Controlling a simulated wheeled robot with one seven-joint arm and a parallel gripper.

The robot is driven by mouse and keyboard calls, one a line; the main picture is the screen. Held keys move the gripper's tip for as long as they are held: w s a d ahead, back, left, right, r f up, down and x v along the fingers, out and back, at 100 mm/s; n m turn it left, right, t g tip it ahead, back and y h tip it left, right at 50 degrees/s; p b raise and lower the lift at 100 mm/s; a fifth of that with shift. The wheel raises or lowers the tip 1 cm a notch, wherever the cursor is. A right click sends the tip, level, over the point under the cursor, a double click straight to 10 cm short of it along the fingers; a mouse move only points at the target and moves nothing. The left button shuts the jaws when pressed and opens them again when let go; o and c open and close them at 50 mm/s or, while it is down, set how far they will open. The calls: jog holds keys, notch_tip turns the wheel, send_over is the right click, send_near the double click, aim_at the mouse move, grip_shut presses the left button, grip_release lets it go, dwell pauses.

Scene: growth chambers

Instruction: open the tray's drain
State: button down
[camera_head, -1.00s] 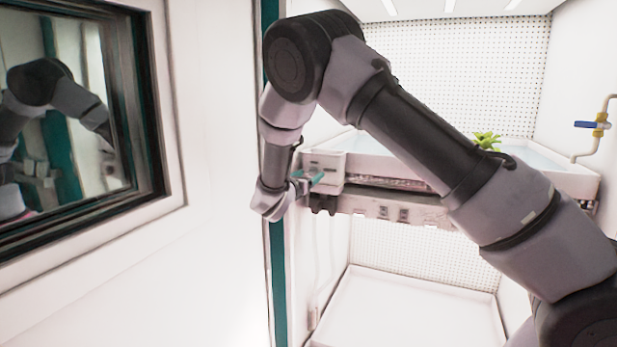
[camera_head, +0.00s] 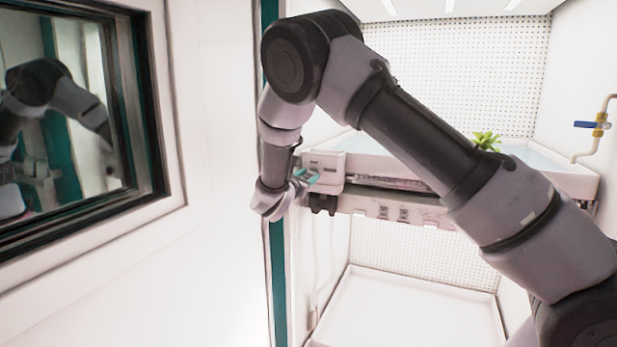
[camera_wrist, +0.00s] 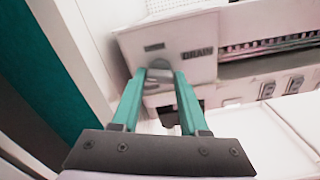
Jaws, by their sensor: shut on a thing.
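The tray (camera_head: 375,158) is white with pale water in it and sits on a shelf inside the chamber. The drain box (camera_head: 325,162) at its left front corner is white; in the wrist view (camera_wrist: 190,55) it bears the word DRAIN. A grey drain handle (camera_wrist: 160,70) sticks out of the box's front. My gripper (camera_wrist: 161,78) has its teal fingers closed on the handle, one on each side. In the head view my gripper (camera_head: 305,176) is small, at the front of the box, and the handle is mostly hidden there.
A green plant (camera_head: 486,140) stands in the tray, partly behind my arm. A blue-handled valve (camera_head: 590,124) on a pipe is on the right wall. The chamber's left edge with its teal strip (camera_head: 277,285) is close to my wrist. A white lower tray (camera_head: 405,310) lies empty below.

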jog(key=m, duration=0.7)
jog(key=shift+f, duration=0.1)
jog(key=m, duration=0.4)
jog(key=shift+d+m, duration=0.1)
jog(key=shift+m, duration=1.5)
jog(key=shift+c, duration=2.1)
grip_release()
jog(key=v, duration=1)
jog(key=shift+s, duration=0.4)
